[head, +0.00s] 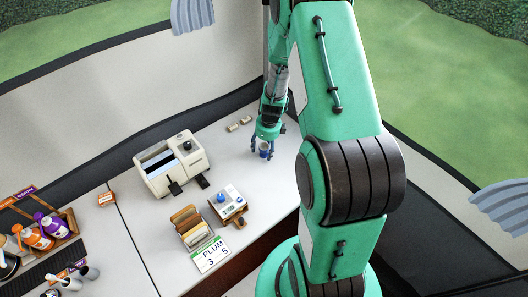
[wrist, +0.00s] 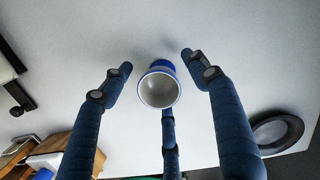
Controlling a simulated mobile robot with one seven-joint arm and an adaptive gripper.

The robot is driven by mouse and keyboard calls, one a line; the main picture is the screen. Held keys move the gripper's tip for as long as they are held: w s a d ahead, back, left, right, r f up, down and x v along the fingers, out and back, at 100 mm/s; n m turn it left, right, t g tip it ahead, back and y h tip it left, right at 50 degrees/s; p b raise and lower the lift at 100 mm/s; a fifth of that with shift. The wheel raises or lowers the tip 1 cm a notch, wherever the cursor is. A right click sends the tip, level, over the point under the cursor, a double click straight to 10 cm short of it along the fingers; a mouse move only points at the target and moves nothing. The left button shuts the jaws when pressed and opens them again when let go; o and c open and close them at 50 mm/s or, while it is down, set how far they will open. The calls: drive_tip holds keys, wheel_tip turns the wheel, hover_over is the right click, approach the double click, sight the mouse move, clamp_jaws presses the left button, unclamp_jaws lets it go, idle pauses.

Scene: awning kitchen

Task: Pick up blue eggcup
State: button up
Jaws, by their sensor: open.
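The blue eggcup (wrist: 158,88) stands on the light counter, with a blue rim and foot and a pale, empty-looking bowl. My gripper (wrist: 156,80) is open, and its blue fingers are spread around the eggcup, left, right and below in the wrist view. Gaps show between the eggcup and the left and right fingers; I cannot tell whether the lower finger touches it. In the head view my gripper (head: 265,149) points down over the counter's right part, and the eggcup (head: 264,154) shows small between the fingers.
A cream toaster (head: 170,165) stands to the left. A wooden rack (head: 193,228), a small blue-topped device (head: 228,203) and a PLUM card (head: 210,254) lie nearer the front. Two small pale blocks (head: 239,124) lie behind. A dark round thing (wrist: 276,132) shows at right in the wrist view.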

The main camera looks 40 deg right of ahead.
sight(264, 144)
drive_tip(key=shift+c, duration=0.3)
drive_tip(key=c, duration=1.3)
drive_tip(key=shift+r, duration=0.1)
drive_tip(key=shift+r, duration=0.45)
drive_tip(key=r, duration=0.1)
drive_tip(key=r+p, duration=0.1)
drive_tip(key=shift+s+a+r, duration=0.15)
drive_tip(key=shift+s+r, duration=0.15)
drive_tip(key=shift+r, duration=0.1)
drive_tip(key=s+a, duration=0.2)
drive_tip(key=s, duration=0.2)
drive_tip(key=s+a+p, duration=0.1)
drive_tip(key=s+a, duration=0.1)
drive_tip(key=s, duration=0.3)
drive_tip(key=s+a+r+p, duration=0.1)
drive_tip(key=s+a, duration=0.1)
drive_tip(key=s, duration=0.3)
drive_tip(key=shift+a, duration=0.2)
